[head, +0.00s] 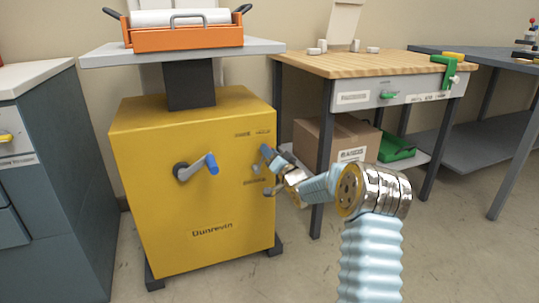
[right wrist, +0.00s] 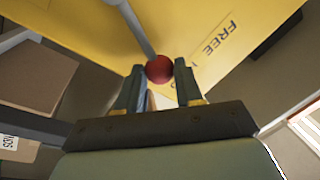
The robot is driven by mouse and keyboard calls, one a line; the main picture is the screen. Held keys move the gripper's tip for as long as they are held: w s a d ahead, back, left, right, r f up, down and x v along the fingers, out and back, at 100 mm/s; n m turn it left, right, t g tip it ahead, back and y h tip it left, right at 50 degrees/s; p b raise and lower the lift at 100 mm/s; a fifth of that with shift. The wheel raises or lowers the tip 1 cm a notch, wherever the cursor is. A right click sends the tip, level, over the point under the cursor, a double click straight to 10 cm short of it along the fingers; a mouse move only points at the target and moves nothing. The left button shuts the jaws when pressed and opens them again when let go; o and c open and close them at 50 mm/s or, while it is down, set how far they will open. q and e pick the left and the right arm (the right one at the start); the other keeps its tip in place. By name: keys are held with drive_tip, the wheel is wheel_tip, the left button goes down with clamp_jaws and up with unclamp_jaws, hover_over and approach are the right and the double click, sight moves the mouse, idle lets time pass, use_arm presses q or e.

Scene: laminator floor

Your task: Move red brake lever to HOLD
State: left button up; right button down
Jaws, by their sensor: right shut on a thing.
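The red brake lever shows in the right wrist view as a grey rod with a round red knob (right wrist: 160,69). It stands out from a yellow machine (head: 190,205), beside printed letters reading FREE. My right gripper (right wrist: 158,75) is shut on the red knob, one finger on each side. In the head view my right gripper (head: 265,170) is at the right part of the machine's front and hides the red knob. Small labels there are too small to read. My left gripper is not in view.
A crank with a blue handle (head: 212,164) sits left of my gripper on the machine's front. A wooden-topped bench (head: 375,64) stands to the right, with a cardboard box (head: 337,137) and green tray (head: 397,147) below. Grey drawers (head: 45,200) stand left. Floor in front is clear.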

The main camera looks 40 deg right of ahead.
drive_tip(key=shift+f, duration=0.15)
drive_tip(key=c, duration=0.8)
unclamp_jaws()
drive_tip(key=shift+o, duration=0.2)
drive_tip(key=shift+s, duration=0.1)
drive_tip(key=s+a+f, duration=0.1)
drive_tip(key=s+f, duration=0.1)
drive_tip(key=s, duration=1.1)
drive_tip(key=shift+s+a, duration=0.2)
